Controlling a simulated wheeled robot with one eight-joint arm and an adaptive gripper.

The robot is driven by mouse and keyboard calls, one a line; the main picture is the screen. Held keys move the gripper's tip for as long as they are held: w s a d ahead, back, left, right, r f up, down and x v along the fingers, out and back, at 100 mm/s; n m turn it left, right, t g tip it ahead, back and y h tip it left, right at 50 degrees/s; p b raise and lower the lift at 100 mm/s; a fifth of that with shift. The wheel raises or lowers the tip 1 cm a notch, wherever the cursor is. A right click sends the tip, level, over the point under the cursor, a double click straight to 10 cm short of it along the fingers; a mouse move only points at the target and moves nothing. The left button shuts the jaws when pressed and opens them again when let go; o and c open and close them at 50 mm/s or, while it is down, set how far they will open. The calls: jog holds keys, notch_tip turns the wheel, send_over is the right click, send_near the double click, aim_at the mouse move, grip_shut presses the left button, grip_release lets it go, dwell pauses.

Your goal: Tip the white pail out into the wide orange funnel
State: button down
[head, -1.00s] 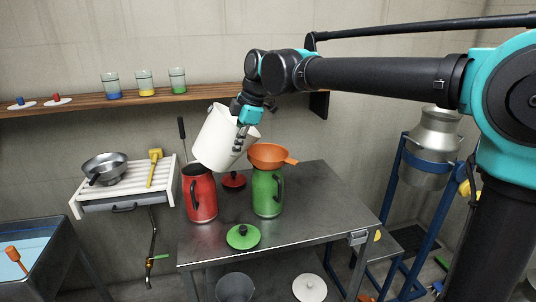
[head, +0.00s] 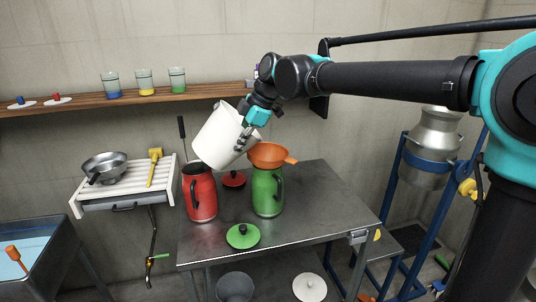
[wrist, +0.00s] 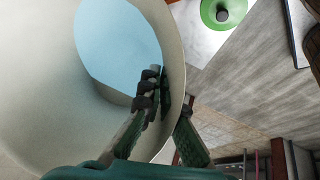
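The white pail (head: 220,137) hangs tilted in the air, its base toward the lower left and its rim end toward the upper right. My gripper (head: 244,140) is shut on its wall at the rim. In the wrist view the fingers (wrist: 160,108) straddle the rim of the pail (wrist: 35,90). A pale blue surface (wrist: 115,45) shows inside the pail; I cannot tell its depth. The wide orange funnel (head: 268,154) sits on the green can (head: 267,192), just right of and below the pail. No stream shows.
A red can (head: 200,193) stands below the pail. A red lid (head: 233,180) and a green lid (head: 243,236) lie on the metal table (head: 320,215). The shelf (head: 60,106) with several small jars runs behind. The table's right side is clear.

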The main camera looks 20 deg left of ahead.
jog(key=shift+d+g+y, duration=0.1)
jog(key=shift+g+y, duration=0.4)
jog(key=shift+y, duration=0.2)
dwell(0.3)
jog(key=shift+w+d+r+g+y+p, duration=0.2)
jog(key=shift+r+g+y+p, duration=0.2)
jog(key=shift+r+y+p, duration=0.25)
dwell(1.1)
jog(key=shift+w+d+f+m+g+y, duration=0.15)
jog(key=shift+g+y, duration=0.1)
jog(key=shift+y, duration=0.15)
jog(key=shift+d+f+m+g+y, duration=0.1)
jog(key=shift+m+g+y, duration=0.05)
jog(key=shift+g+y, duration=0.15)
dwell(2.4)
